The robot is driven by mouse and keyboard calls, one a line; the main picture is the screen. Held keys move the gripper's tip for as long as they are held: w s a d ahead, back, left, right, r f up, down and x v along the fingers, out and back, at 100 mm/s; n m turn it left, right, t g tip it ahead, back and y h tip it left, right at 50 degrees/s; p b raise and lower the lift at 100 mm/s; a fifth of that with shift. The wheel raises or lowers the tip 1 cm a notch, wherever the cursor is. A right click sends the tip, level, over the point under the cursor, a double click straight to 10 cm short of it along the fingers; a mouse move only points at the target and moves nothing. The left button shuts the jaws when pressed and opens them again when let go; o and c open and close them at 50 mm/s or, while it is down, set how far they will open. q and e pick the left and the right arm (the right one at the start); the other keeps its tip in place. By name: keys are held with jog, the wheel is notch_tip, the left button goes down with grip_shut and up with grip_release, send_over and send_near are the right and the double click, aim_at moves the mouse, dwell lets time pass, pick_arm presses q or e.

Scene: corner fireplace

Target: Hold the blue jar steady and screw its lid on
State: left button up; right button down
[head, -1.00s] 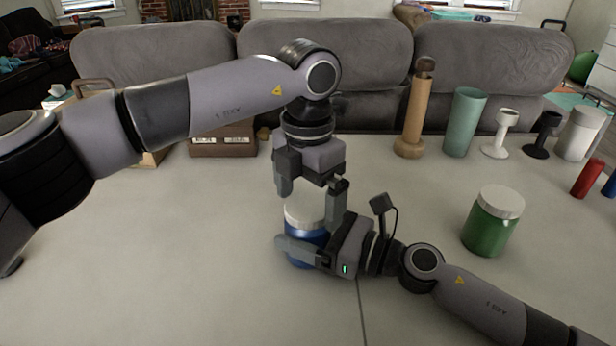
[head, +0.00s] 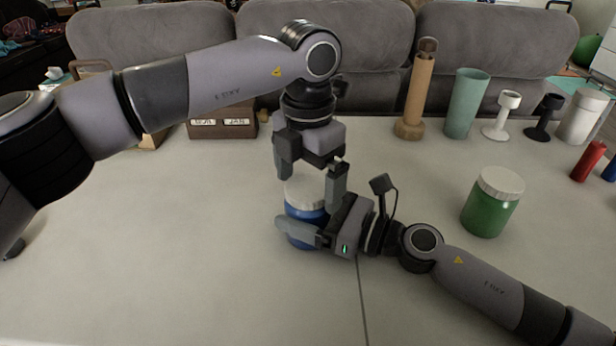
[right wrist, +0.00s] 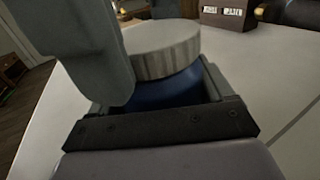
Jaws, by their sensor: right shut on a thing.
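The blue jar (head: 303,212) stands on the table, and its white lid (head: 305,188) sits on top of it. In the right wrist view the ribbed lid (right wrist: 165,50) rests over the blue body (right wrist: 170,90); whether the threads are engaged I cannot tell. My right gripper (head: 308,230) is shut on the jar's body from the right. My left gripper (head: 309,185) points down from above, open, with its fingers on either side of the lid. One finger hangs in front of the right gripper and covers part of the right wrist view. The lid's far side is hidden.
A green jar (head: 492,208) with a white lid stands to the right. A cork-coloured cylinder (head: 416,95), teal cup (head: 466,105) and several other items line the back right. A brown calendar box (head: 222,124) is behind. The front table (head: 180,280) is clear.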

aim_at(328, 218)
pick_arm(q)
notch_tip(328, 218, up, 12)
dwell(0.5)
pick_arm(e)
grip_release()
jog(key=shift+b+v, duration=0.35)
jog(key=shift+v, duration=2.7)
jog(key=shift+s+d, duration=0.2)
jog(key=shift+d, duration=0.3)
pick_arm(q)
jog(key=shift+f, duration=0.45)
jog(key=shift+r, duration=0.1)
